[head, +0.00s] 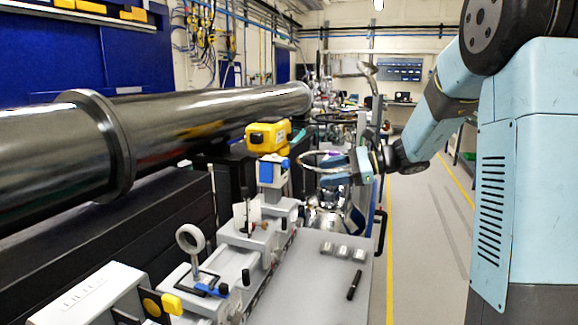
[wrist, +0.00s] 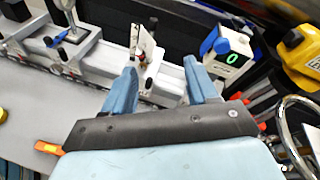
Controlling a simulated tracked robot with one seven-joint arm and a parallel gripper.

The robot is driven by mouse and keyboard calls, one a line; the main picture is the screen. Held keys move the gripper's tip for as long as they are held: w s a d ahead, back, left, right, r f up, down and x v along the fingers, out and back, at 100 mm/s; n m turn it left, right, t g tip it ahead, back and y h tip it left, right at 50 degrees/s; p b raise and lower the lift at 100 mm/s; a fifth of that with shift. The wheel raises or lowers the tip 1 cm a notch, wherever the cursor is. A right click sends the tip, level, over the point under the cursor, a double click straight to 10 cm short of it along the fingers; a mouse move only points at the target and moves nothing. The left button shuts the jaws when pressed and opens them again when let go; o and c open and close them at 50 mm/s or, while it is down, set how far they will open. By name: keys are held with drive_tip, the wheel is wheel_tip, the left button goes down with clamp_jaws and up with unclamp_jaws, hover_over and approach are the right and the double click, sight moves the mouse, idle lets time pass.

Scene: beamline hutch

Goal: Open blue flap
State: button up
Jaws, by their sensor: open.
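A small box (head: 271,172) with a blue front face and pale frame stands on the bench in the head view. In the wrist view the white box (wrist: 234,52) shows a green "0" display and a blue part (wrist: 209,40) on its left. I cannot tell for sure which blue part is the flap; none looks clearly raised. My gripper (head: 328,170) is to the right of the box in the head view. In the wrist view its pale blue fingers (wrist: 162,82) are spread and empty, with the box beyond the right finger.
A grey rail (head: 235,255) carries a ring mount (head: 190,240) and a post with a white card (head: 247,213). A yellow device (head: 268,136) sits behind the box. A metal ring (head: 322,160) is close to my gripper. A large steel pipe (head: 210,115) runs along the left.

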sight(289, 163)
drive_tip(key=w+d+f+m+t+y, duration=0.25)
drive_tip(key=w+m, duration=0.25)
drive_tip(key=w, duration=0.5)
drive_tip(key=shift+t, duration=0.45)
drive_tip(key=x, duration=1.3)
drive_tip(key=shift+w+a+f, duration=0.1)
drive_tip(key=shift+a+f, duration=0.1)
drive_tip(key=shift+a, duration=0.15)
drive_tip(key=shift+r, duration=0.1)
clamp_jaws()
